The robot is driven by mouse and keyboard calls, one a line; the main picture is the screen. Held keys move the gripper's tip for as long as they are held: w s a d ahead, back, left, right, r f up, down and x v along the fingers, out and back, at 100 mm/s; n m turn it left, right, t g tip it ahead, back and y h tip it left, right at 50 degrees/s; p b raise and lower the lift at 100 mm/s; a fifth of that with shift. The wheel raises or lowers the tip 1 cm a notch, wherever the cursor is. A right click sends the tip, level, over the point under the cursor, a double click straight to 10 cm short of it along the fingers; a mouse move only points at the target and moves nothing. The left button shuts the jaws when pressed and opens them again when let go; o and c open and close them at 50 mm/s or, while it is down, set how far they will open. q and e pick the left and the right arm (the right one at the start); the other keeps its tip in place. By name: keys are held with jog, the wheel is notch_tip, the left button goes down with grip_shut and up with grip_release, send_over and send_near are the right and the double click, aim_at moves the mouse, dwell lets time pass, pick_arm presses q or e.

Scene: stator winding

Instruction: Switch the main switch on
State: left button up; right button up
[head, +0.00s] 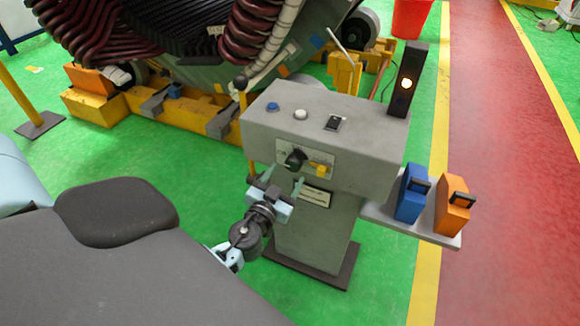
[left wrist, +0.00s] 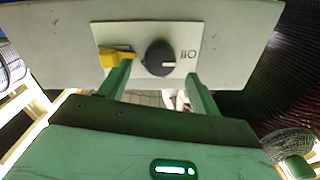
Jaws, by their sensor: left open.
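The grey control console (head: 330,128) stands in the middle of the head view. Its front plate carries a black rotary knob (head: 295,158) beside a yellow part (head: 320,170). In the left wrist view the knob (left wrist: 158,57) has a pale pointer mark toward the right, near printed marks, and the yellow part (left wrist: 116,57) is on its left. My left gripper (head: 279,181) is open and empty in front of the plate. In the left wrist view its fingers (left wrist: 158,76) are spread to either side, just below the knob; contact cannot be told. My right gripper is not in view.
The console top has a blue button (head: 272,106), a white button (head: 301,114) and a black rocker-like part (head: 337,123). Blue (head: 411,195) and orange (head: 452,207) cases stand on a side shelf. The large wound machine is behind.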

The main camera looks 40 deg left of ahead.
aim_at(292, 167)
pick_arm(q)
jog(key=x, duration=0.2)
jog(key=shift+w+r, duration=0.1)
jog(key=shift+w, duration=0.2)
jog(key=shift+x, duration=0.75)
jog(key=c, duration=1)
jog(key=shift+o, duration=0.2)
